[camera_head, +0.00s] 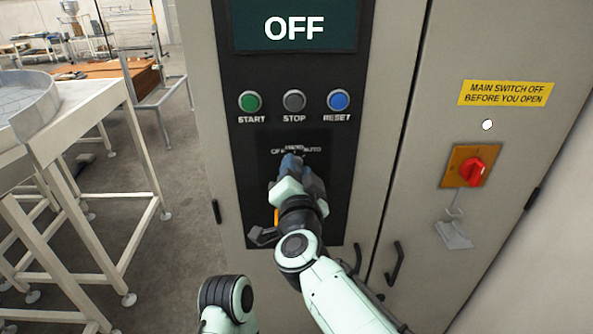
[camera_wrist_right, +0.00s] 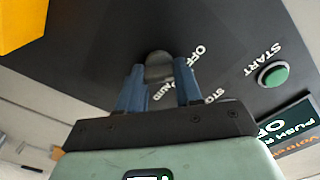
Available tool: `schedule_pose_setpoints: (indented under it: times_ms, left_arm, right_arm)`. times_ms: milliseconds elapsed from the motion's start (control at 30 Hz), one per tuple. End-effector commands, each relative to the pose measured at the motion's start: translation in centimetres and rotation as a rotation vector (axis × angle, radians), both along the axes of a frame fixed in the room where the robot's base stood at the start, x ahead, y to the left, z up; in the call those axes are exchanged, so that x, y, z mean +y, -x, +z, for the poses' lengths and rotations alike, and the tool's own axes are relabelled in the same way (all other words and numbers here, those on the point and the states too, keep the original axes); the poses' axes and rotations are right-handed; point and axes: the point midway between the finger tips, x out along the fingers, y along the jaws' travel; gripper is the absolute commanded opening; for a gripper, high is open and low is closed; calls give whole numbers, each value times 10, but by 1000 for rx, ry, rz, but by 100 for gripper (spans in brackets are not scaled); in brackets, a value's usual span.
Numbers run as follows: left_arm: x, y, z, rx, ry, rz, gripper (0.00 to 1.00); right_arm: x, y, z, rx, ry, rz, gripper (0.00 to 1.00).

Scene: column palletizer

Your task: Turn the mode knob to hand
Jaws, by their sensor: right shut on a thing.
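The mode knob (camera_wrist_right: 158,68) is a dark round knob on the black panel, seen between my right gripper's blue fingers in the right wrist view. The right gripper (camera_head: 292,162) is shut on it and covers it in the head view. The labels OFF, HAND and AUTO (camera_head: 296,149) show just above the fingers, partly covered. In the right wrist view the fingers (camera_wrist_right: 160,88) stand on either side of the knob. Which label the knob points at is hidden. The display (camera_head: 294,27) above reads OFF. My left gripper is out of view.
Green START (camera_head: 250,101), grey STOP (camera_head: 294,101) and blue RESET (camera_head: 338,100) buttons sit above the knob. A red main switch (camera_head: 473,172) is on the right door. Door handles (camera_head: 394,263) stick out lower down. A white-framed table (camera_head: 92,102) stands left.

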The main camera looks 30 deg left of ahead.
Motion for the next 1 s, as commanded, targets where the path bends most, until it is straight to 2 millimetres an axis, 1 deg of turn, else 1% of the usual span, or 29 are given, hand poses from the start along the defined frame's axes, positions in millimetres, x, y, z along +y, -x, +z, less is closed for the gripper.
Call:
schedule_pose_setpoints:
  times_ms: [167,700,1000]
  left_arm:
    - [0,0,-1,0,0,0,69]
    - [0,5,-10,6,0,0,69]
    - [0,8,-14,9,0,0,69]
  right_arm:
    - [-1,-1,0,56,-92,-2,4]
    - [-2,-1,-2,297,-489,-2,4]
    - [-2,-1,-2,387,-636,-2,4]
